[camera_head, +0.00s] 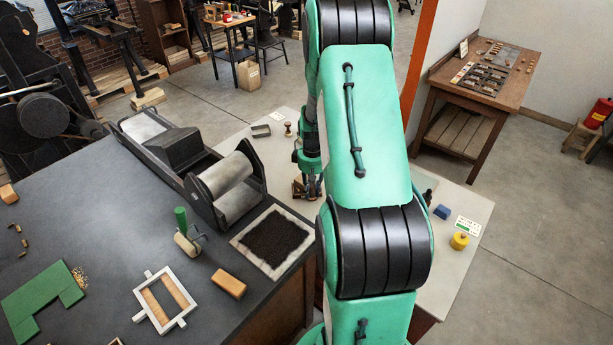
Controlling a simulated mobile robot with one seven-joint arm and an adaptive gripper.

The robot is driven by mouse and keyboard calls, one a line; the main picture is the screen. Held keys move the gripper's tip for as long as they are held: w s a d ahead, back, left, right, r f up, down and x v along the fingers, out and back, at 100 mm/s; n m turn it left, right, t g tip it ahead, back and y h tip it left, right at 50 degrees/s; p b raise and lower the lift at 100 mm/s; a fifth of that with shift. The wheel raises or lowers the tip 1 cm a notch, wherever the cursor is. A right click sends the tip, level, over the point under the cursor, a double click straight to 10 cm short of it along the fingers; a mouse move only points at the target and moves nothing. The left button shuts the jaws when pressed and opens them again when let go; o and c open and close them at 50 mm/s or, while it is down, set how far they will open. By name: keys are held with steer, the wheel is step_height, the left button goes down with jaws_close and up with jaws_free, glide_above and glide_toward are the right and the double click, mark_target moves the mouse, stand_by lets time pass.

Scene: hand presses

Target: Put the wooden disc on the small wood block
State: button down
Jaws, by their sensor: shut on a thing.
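My gripper (308,192) points down over the pale table, largely hidden by my green arm. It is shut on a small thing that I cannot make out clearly. Brown wood (297,187) shows right at the fingertips; whether this is the wooden disc, the small wood block or both, I cannot tell. No separate wooden disc shows clearly elsewhere. A light wood block (228,284) lies on the dark table, and another (8,194) sits at its left edge; I cannot tell if either is the task's block.
The pale table (233,139) holds a wooden-handled stamp (288,129), a small dark tray (261,131), a blue block (442,212) and a yellow weight (460,241). On the dark table stand a roller press (225,184), an inked slab (245,238) and a white frame (146,308). My arm hides the middle.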

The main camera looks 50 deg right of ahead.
steer(key=w+d, duration=0.3)
steer(key=w+d+f, duration=0.1)
steer(key=w+d, duration=0.2)
steer(key=w, duration=0.1)
steer(key=w+d, duration=0.3)
steer(key=shift+w+d+f+b, duration=0.2)
steer(key=shift+w+d+b, duration=0.15)
steer(key=shift+d+b, duration=0.05)
steer(key=shift+f, duration=1.75)
steer(key=shift+f+b, duration=0.15)
steer(key=shift+b, duration=0.15)
steer(key=c, duration=1.5)
jaws_free()
step_height(320, 180, up, 12)
steer(key=shift+r+p, duration=0.15)
steer(key=shift+p, duration=0.55)
